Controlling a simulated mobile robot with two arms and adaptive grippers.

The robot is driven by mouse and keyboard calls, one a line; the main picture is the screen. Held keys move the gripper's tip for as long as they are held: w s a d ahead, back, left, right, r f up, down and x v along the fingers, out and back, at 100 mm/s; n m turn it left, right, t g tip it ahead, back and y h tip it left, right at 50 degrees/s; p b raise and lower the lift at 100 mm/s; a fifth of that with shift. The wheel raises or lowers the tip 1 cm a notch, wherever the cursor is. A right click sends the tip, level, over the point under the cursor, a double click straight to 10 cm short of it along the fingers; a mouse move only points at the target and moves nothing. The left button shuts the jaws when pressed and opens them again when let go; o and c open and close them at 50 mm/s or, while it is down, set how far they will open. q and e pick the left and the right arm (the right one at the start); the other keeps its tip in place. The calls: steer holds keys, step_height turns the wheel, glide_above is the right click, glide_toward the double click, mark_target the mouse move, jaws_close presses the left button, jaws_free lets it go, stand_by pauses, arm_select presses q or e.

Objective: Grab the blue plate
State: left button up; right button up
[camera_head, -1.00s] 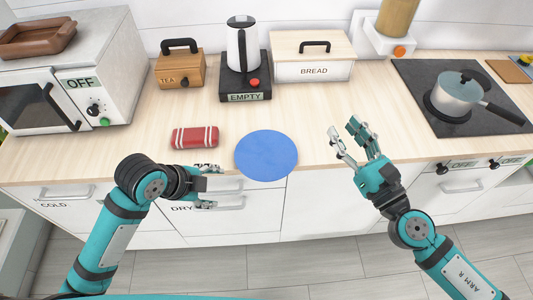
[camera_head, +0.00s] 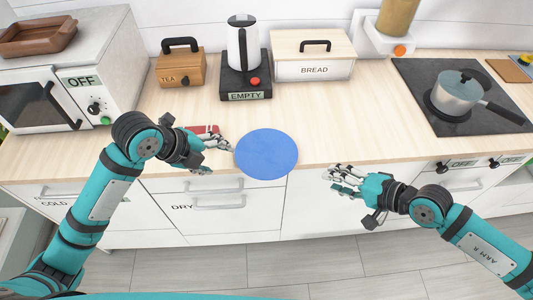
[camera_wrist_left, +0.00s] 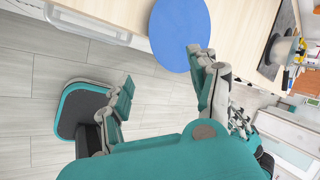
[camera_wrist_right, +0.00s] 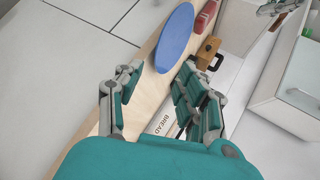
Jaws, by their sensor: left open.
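The round blue plate (camera_head: 266,154) lies flat at the front edge of the wooden counter, its near rim reaching slightly past the edge. My left gripper (camera_head: 219,158) is open and empty, just left of the plate, with its fingers pointing toward it. In the left wrist view the plate (camera_wrist_left: 180,32) is ahead, close to one fingertip; I cannot tell whether they touch. My right gripper (camera_head: 332,179) is open and empty, to the right of the plate, in front of the counter edge. In the right wrist view the plate (camera_wrist_right: 175,38) is beyond the open fingers.
A red striped item (camera_head: 205,130) lies behind my left gripper, partly hidden. The kettle on its base (camera_head: 245,85), tea box (camera_head: 181,70) and bread box (camera_head: 313,65) stand behind. A pot (camera_head: 458,92) sits on the hob at right. The counter (camera_head: 345,125) right of the plate is clear.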

mark_target(247, 167)
arm_select(q)
steer(key=x, duration=1.5)
steer(key=shift+w+d+f, duration=0.15)
steer(key=shift+w+f, duration=0.05)
steer(key=shift+f, duration=0.15)
arm_select(e)
steer(key=x, duration=1.5)
steer(key=shift+w+a+f, duration=0.1)
steer(key=shift+w+a, duration=0.1)
steer(key=shift+a, duration=0.15)
arm_select(q)
steer(key=c, duration=0.9)
arm_select(e)
jaws_close()
arm_select(q)
steer(key=shift+s, duration=0.1)
jaws_close()
